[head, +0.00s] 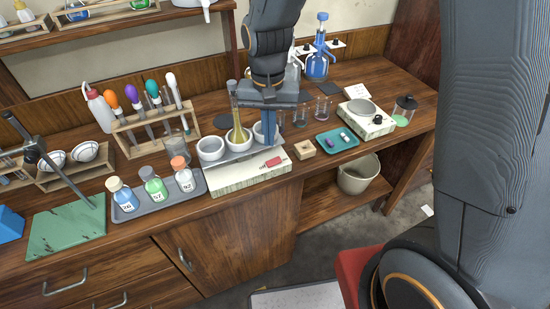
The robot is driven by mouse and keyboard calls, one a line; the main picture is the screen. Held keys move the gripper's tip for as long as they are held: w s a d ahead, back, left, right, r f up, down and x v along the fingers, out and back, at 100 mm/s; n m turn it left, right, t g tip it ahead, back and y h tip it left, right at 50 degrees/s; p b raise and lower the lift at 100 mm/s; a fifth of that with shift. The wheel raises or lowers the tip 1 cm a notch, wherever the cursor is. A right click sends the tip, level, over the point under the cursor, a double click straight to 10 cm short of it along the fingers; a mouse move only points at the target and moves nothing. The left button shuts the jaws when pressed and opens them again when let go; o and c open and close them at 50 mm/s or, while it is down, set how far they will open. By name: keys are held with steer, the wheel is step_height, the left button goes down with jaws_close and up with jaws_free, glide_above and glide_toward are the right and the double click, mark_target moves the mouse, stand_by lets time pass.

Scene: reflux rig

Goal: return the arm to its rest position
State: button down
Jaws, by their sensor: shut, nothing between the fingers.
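My gripper (269,113) hangs from the dark arm in the middle of the picture, pointing down over the workbench. Its fingers look shut with nothing held, though their tips are small and partly hidden. It is just right of a long-necked flask (238,137) holding yellow liquid. The flask stands upright at a white heating unit (250,172) with several white cups. Whether my gripper touches the right cup (262,134) cannot be told.
Capped bottles stand in a grey tray (201,184) left of the unit, near a wooden rack (122,141) of coloured-top tools. Right are small beakers (323,107), a teal tray (337,141) and a hotplate (366,122). A blue bottle (317,65) stands behind.

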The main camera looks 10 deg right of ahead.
stand_by(0.3)
steer(key=s+d+f+n+b, duration=0.1)
steer(key=s+d+b, duration=0.1)
steer(key=d, duration=0.4)
steer(key=s+d+f+n+t+b, duration=0.1)
steer(key=s+d+b, duration=0.2)
steer(key=s+d, duration=0.2)
steer(key=shift+s+d+n, duration=0.25)
steer(key=shift+d+n, duration=0.15)
steer(key=shift+d, duration=0.5)
